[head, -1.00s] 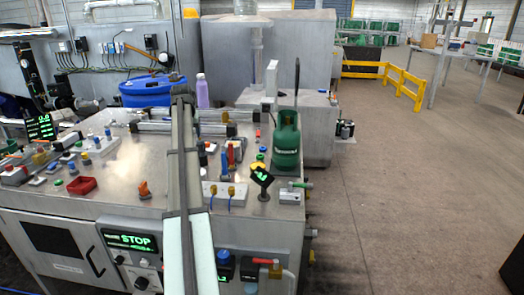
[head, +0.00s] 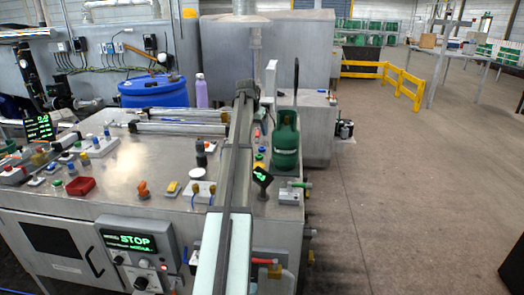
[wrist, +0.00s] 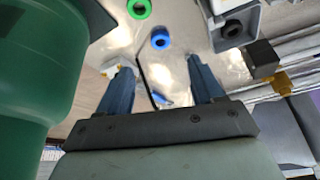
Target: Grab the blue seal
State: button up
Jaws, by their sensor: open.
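The blue seal (wrist: 160,39) is a small blue ring with a dark centre, lying on the metal tabletop in the wrist view. A similar green ring (wrist: 139,8) is just above and left of it in that view. My gripper (wrist: 158,64) is open, its two blue-grey fingers apart with nothing held between them. The seal appears beyond the fingertips, between their lines, and apart from them. In the head view my gripper end (head: 246,88) is over the right part of the bench.
A green gas cylinder (head: 285,142) stands close to the right of my arm and fills the left of the wrist view (wrist: 35,90). A grey block fitting (wrist: 232,25) is right of the seal. A small black display (head: 262,177) stands at the bench's front right.

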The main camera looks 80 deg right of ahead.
aim_at(261, 148)
jog(key=x, duration=1.1)
jog(key=c, duration=1.1)
jog(key=shift+r, duration=0.1)
